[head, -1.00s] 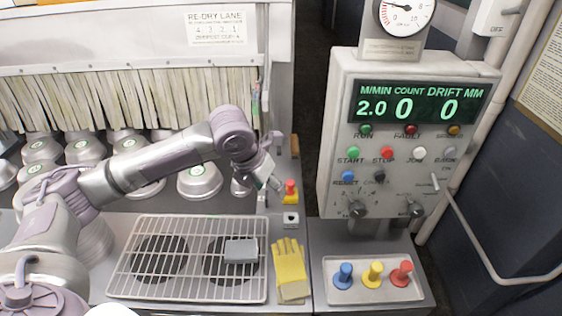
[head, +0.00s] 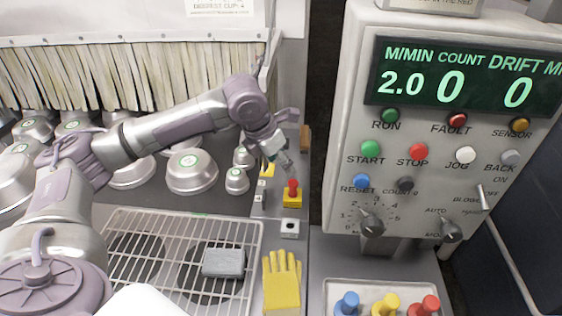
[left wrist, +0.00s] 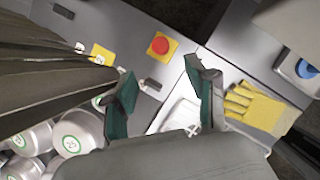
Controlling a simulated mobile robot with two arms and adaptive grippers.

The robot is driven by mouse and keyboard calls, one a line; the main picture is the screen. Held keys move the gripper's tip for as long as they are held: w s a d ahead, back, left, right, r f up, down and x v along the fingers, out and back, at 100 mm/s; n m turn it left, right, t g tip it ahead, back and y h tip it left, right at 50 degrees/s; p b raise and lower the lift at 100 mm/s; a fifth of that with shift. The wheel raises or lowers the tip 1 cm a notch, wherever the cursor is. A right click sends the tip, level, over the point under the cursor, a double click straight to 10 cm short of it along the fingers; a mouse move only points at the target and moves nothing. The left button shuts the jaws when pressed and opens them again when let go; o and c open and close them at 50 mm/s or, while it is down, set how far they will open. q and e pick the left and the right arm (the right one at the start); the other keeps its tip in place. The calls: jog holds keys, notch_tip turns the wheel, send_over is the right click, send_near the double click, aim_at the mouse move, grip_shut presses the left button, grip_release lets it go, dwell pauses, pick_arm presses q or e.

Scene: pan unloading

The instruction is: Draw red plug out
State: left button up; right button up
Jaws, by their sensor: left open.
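A red plug (head: 424,305) stands in a pale tray (head: 335,288) at the bottom right of the head view, beside a yellow plug (head: 385,304) and a blue plug (head: 347,303). A separate red knob (head: 292,187) sits on a yellow block on the narrow grey ledge. It shows from above as a red disc in the left wrist view (left wrist: 159,46). My left gripper (head: 281,160) is just above and left of this knob, apart from it. Its two fingers (left wrist: 162,88) are spread and empty. My right gripper is not in view.
A control panel (head: 440,160) stands at the right. A yellow glove (head: 283,285) lies beside the wire rack (head: 150,225), which holds a grey block (head: 223,263). Several metal pans (head: 192,172) stand behind the rack. A white holed block (head: 290,227) sits near the knob.

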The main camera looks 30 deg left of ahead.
aim_at(291, 183)
pick_arm(q)
jog(key=p+x, duration=0.2)
jog(key=x, duration=0.9)
jog(key=shift+d+f, duration=0.1)
jog(key=shift+f, duration=0.05)
jog(key=shift+x, duration=0.8)
jog(key=shift+s, duration=0.1)
grip_shut()
jog(key=c, duration=0.7)
grip_release()
grip_shut()
